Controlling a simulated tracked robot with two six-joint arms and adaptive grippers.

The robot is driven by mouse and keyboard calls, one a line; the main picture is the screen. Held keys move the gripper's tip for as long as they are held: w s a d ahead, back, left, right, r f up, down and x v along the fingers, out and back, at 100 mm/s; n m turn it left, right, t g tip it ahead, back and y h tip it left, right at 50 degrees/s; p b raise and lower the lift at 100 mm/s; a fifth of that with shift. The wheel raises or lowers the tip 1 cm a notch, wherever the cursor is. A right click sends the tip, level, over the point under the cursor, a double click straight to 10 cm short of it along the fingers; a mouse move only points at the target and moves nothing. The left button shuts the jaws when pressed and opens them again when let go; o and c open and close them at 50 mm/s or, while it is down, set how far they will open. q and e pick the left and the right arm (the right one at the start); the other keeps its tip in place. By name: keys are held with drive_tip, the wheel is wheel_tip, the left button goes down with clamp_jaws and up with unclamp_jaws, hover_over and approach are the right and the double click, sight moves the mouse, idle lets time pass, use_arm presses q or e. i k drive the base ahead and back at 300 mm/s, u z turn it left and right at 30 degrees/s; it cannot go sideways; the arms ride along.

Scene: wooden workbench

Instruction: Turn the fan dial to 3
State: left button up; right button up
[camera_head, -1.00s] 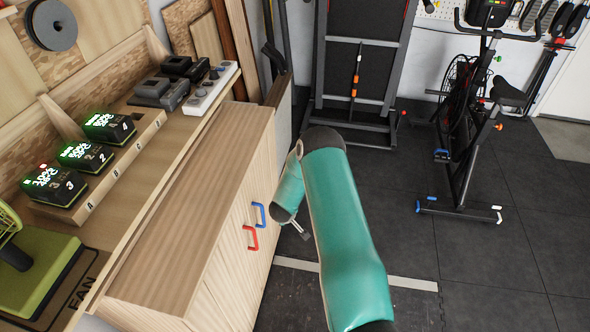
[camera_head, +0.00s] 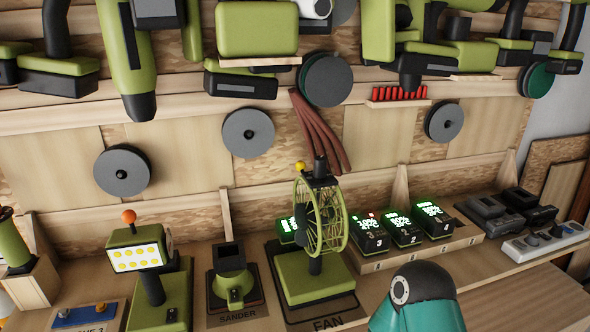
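The fan (camera_head: 321,216) stands on a green base (camera_head: 308,277) on the workbench, right of the picture's middle. Its round green cage faces to the right. A black part with a small yellow knob (camera_head: 299,167) sits on top of the cage. I cannot tell which part is the dial or what number it is set to. A mat labelled FAN (camera_head: 329,323) lies under the base. A teal link of my own arm shows at the bottom, in front and to the right of the fan. Neither gripper is in view.
A sander mat (camera_head: 237,316) with a green holder and a lamp with yellow lights (camera_head: 137,259) stand left of the fan. Numbered battery units (camera_head: 404,231) stand to its right, beside a power strip (camera_head: 545,241). Green tools hang above. The front right bench top is fairly clear.

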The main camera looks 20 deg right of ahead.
sight(320, 161)
drive_tip(key=u, duration=0.4)
drive_tip(key=k, duration=2.15)
drive_tip(key=z, duration=0.55)
drive_tip(key=i, duration=1)
